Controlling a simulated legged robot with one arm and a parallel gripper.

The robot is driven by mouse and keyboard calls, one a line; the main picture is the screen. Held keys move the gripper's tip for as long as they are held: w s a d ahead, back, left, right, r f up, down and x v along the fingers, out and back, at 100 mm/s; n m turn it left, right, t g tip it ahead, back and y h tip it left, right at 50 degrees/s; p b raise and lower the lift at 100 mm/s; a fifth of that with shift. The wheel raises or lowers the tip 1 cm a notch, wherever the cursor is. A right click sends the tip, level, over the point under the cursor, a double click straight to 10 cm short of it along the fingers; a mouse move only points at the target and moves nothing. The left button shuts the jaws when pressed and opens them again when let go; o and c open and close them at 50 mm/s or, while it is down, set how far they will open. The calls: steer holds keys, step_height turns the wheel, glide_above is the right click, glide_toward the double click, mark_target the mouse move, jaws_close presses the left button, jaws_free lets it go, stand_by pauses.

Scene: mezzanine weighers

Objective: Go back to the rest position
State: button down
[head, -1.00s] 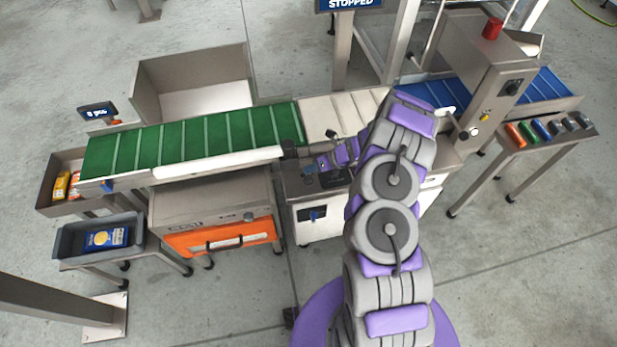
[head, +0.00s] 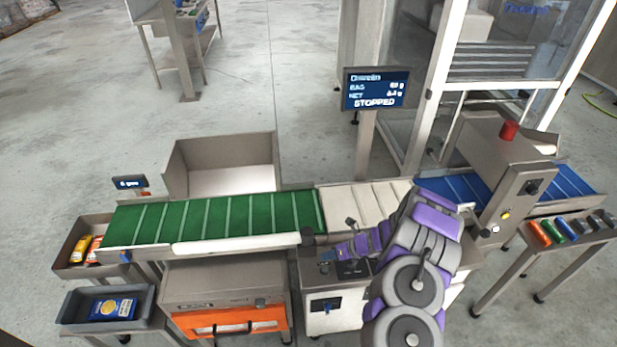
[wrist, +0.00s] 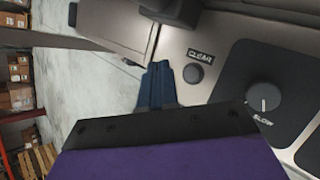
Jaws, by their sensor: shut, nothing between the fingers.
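My gripper (head: 327,256) is shut and empty. It hangs over the control box in front of the cream belt, at the near edge of the line. In the wrist view the blue fingers (wrist: 157,86) are together, close by a grey panel (wrist: 221,41) with a CLEAR label, a dark button (wrist: 193,73) and a round knob (wrist: 264,97) marked SLOW. I cannot tell whether the fingers touch the panel. My purple and grey arm is folded at the right of the control box in the head view.
The green belt (head: 215,222) is empty. A screen (head: 374,89) reads STOPPED. A grey tray (head: 67,308) holds a blue bag (head: 110,307); a bin (head: 66,246) holds yellow and red packs. Several coloured cylinders lie on a stand (head: 575,250) at the right. Open floor lies behind the line.

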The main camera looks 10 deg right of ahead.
steer(key=s+a+r+n+g, duration=0.2)
steer(key=s+a+r+n, duration=0.3)
steer(key=r, duration=0.4)
steer(key=s+a+r+n+g, duration=0.1)
steer(key=s+a+r+n, duration=0.4)
steer(key=r, duration=0.4)
steer(key=s+a+r+n+g, duration=0.2)
steer(key=s+a+r+n, duration=0.1)
steer(key=r+n, duration=0.55)
steer(key=s+d+r+n+h, duration=0.2)
steer(key=s+d+r+n, duration=0.1)
steer(key=s, duration=0.6)
steer(key=s+d+r+n+h, duration=0.3)
steer(key=s+d+r+n, duration=0.1)
steer(key=s, duration=0.6)
steer(key=s+d+r+n+h, duration=0.3)
steer(key=s+d+r+n, duration=0.1)
steer(key=s, duration=0.5)
steer(key=shift+s+d+n+g, duration=0.3)
steer(key=shift+s+d+n, duration=0.15)
steer(key=shift+n, duration=0.7)
steer(key=shift+d, duration=0.15)
